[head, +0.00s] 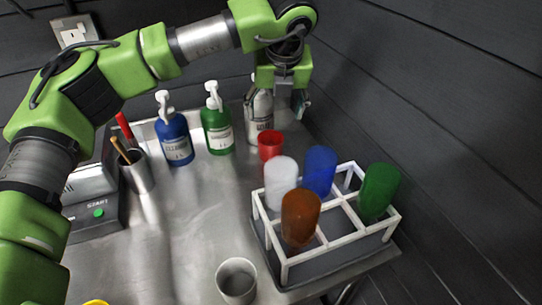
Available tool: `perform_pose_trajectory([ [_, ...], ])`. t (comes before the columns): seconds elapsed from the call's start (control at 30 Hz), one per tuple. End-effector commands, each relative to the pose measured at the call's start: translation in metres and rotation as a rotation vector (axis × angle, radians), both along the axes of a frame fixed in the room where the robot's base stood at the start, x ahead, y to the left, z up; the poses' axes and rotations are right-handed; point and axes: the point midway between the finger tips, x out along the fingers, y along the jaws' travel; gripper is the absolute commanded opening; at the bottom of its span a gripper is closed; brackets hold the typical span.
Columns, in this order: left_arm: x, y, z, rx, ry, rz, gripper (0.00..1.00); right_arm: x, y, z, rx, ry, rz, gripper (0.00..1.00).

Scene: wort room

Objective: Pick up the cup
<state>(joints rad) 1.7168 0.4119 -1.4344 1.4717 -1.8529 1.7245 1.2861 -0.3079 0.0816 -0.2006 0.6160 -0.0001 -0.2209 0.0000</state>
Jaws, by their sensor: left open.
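A small red cup (271,147) stands upright on the metal counter, just behind the rack. A grey metal cup (237,281) stands at the near edge of the view. My left gripper (278,104) points down behind the red cup, at the grey-white bottle (259,112). Its fingers are open, one on each side of the bottle's upper part in the picture; I cannot tell whether they touch it. The red cup is apart from the fingers. My right gripper is out of view.
A white rack (336,247) holds white (281,183), blue (320,171), brown (300,217) and green (380,190) tumblers. Blue (174,138) and green (217,131) pump bottles stand behind. A metal holder (137,173) is at left. The counter's middle (195,215) is clear.

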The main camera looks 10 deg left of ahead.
Motion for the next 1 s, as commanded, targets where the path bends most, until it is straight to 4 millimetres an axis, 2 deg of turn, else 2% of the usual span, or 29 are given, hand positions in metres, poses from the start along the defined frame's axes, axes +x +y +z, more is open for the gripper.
perform_pose_trajectory([
  [0.03,0.0,0.0,-0.008,0.0,0.0,0.0,0.67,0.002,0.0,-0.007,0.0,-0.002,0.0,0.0],
  [0.17,0.004,0.002,-0.021,0.0,0.002,0.001,0.67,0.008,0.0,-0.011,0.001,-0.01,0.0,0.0],
  [0.43,0.023,0.01,-0.069,0.0,0.003,0.001,0.67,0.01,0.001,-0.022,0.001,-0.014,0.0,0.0],
  [0.77,0.033,0.015,-0.095,0.0,0.002,0.001,0.67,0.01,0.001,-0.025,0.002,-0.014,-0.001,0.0],
  [1.0,0.045,0.021,-0.128,0.001,0.001,0.0,0.67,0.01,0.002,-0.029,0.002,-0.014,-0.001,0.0],
])
